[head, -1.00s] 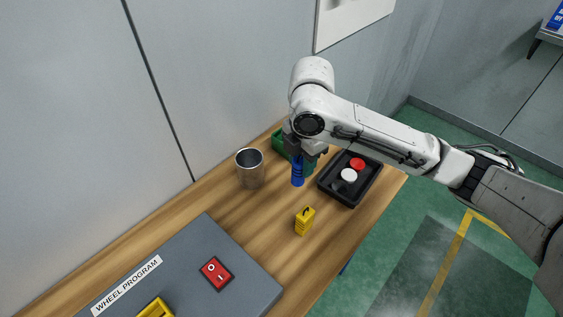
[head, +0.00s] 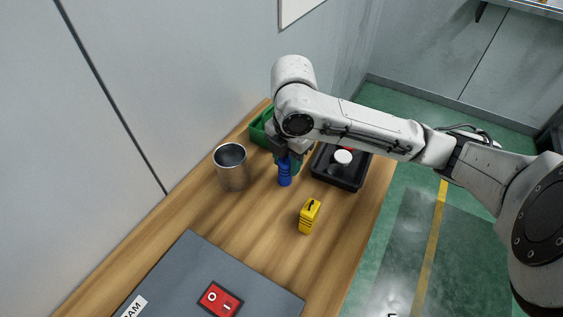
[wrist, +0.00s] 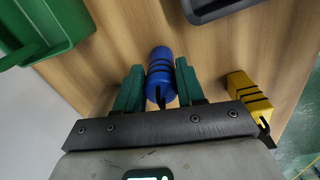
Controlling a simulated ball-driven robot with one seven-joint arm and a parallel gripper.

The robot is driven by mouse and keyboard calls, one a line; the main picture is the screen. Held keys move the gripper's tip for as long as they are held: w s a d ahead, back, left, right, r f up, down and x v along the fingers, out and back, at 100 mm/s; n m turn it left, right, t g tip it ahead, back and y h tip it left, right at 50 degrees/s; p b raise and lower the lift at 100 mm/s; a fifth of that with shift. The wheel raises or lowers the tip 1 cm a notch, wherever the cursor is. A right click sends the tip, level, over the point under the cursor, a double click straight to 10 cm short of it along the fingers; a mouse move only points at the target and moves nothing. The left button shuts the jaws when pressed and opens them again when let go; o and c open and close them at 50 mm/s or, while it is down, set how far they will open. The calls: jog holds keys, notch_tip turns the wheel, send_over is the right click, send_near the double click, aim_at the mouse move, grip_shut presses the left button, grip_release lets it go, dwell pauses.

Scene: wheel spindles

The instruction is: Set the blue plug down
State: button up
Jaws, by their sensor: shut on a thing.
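The blue plug (head: 285,174) has dark bands and stands roughly upright under my gripper (head: 287,163) in the head view. In the wrist view the blue plug (wrist: 160,62) sits between the two green fingers of my gripper (wrist: 159,88), which is shut on it. The plug's lower end is at or close above the wooden table (head: 262,215); I cannot tell whether it touches. My gripper hides its upper part in the head view.
A metal cup (head: 231,168) stands left of the plug, a yellow block (head: 309,217) in front to the right. A green bin (head: 257,131) is behind, and a black tray (head: 338,181) with a white piece (head: 343,157) is right. A grey panel with a red switch (head: 219,299) lies nearer.

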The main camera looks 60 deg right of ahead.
jog(key=shift+s+r, duration=0.1)
jog(key=shift+r, duration=0.05)
jog(key=o, duration=1)
jog(key=shift+o, duration=0.2)
notch_tip(320, 180, up, 12)
jog(key=p, duration=0.1)
jog(key=shift+s+p, duration=0.2)
jog(key=shift+p, duration=0.1)
